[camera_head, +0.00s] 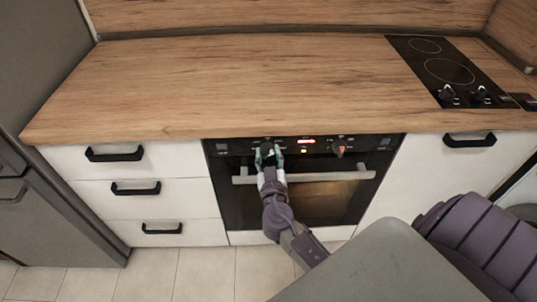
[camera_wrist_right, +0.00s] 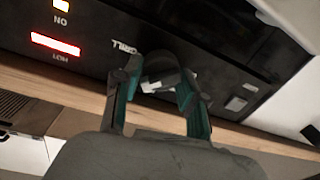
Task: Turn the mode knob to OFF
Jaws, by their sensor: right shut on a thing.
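The oven's control panel (camera_head: 228,147) is a black strip under the worktop. It carries a dark knob on the left, mostly covered by my right gripper (camera_head: 268,155), and a brownish-orange knob (camera_head: 339,148) on the right. In the right wrist view, the two green-lined fingers of my right gripper (camera_wrist_right: 160,108) stand on either side of the dark knob (camera_wrist_right: 160,68) and are shut on it. My left gripper is out of view.
A red display (camera_head: 306,141) and a yellow lamp (camera_head: 304,151) are lit between the knobs. The oven's bar handle (camera_head: 330,177) runs just below the panel. The wooden worktop (camera_head: 220,85) is bare, with a black hob (camera_head: 445,70) at right.

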